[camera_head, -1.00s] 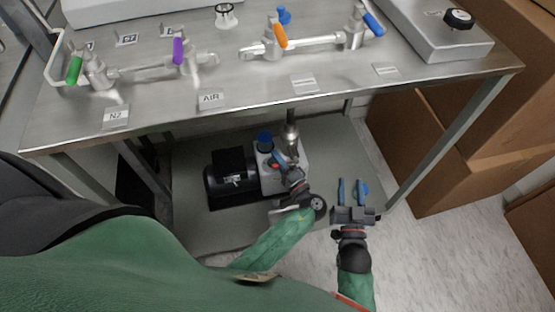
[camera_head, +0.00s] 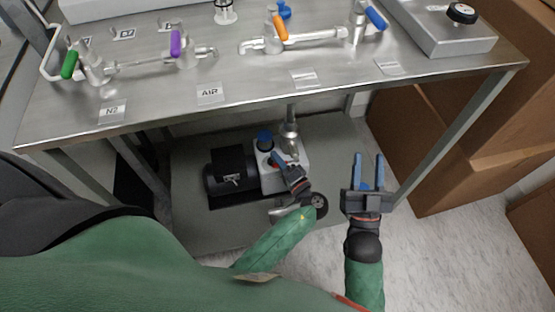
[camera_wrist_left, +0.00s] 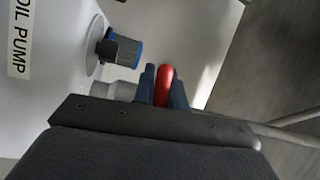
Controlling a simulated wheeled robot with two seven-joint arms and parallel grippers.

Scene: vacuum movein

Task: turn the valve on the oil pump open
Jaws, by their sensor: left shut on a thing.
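The oil pump, with a black motor (camera_head: 231,168) and a pale body (camera_head: 296,145), sits on the shelf under the bench. My left gripper (camera_head: 277,160) is at the pump's front, below the blue cap (camera_head: 264,139). In the left wrist view my left gripper (camera_wrist_left: 163,88) is shut on the red valve handle (camera_wrist_left: 165,84), which stands between its fingers. The "OIL PUMP" label (camera_wrist_left: 19,38) and a blue-and-black knob (camera_wrist_left: 123,49) are beside it. My right gripper (camera_head: 368,172) is open and empty, right of the pump.
The steel bench top (camera_head: 240,75) overhangs the pump and carries green, purple, orange and blue valve handles. A table leg (camera_head: 450,135) stands right of my right gripper. Cardboard boxes (camera_head: 440,165) fill the right side.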

